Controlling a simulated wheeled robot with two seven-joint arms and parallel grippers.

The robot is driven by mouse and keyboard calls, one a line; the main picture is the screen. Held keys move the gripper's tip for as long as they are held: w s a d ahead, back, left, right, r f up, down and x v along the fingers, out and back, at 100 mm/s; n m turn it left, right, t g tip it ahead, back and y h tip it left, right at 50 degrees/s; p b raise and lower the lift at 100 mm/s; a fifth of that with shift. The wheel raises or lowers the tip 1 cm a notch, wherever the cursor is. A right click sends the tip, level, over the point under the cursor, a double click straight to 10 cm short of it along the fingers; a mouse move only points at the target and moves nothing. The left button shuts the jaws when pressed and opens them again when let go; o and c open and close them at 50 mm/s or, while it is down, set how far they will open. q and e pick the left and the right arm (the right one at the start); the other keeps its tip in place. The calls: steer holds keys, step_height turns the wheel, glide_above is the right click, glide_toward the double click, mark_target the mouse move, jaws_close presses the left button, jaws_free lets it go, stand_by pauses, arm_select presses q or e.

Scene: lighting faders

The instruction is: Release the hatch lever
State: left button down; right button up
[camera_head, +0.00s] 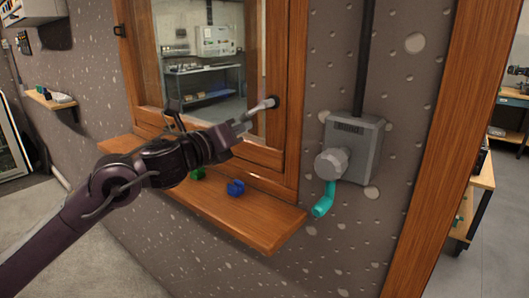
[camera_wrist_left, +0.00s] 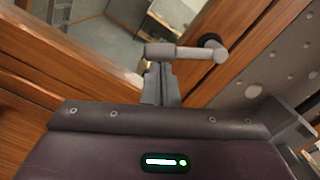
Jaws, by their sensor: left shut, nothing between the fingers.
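The hatch lever (camera_head: 261,107) is a light grey handle on the wooden frame of the glazed hatch (camera_head: 197,62), with a dark round pivot at its right end. In the left wrist view the lever (camera_wrist_left: 185,52) reaches left from its pivot, across the frame. My left gripper (camera_head: 238,126) is shut and empty, at the free left end of the lever. In the left wrist view the fingertips (camera_wrist_left: 160,70) are just below the lever's bar near that end; I cannot tell whether they touch it. My right gripper is not in view.
A wooden sill (camera_head: 245,218) below the hatch holds a blue object (camera_head: 235,188) and a green object (camera_head: 197,174). Right of the hatch, a grey wall box (camera_head: 364,140) carries a round knob and a teal handle (camera_head: 324,200). The hatch frame stands close to my gripper.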

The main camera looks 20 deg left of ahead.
arm_select(q)
steer(key=m, duration=0.1)
steer(key=a+r+m+b, duration=0.1)
steer(key=m, duration=0.1)
steer(key=shift+w+a+r, duration=0.1)
steer(key=shift+w, duration=0.1)
steer(key=shift+w+a+r+m, duration=0.1)
steer(key=shift+a+r+m, duration=0.1)
steer(key=shift+r+m, duration=0.3)
steer(key=shift+w+a+r+m, duration=0.15)
steer(key=shift+r+m, duration=0.15)
steer(key=shift+m, duration=0.3)
steer(key=shift+r, duration=0.15)
steer(key=shift+b, duration=0.3)
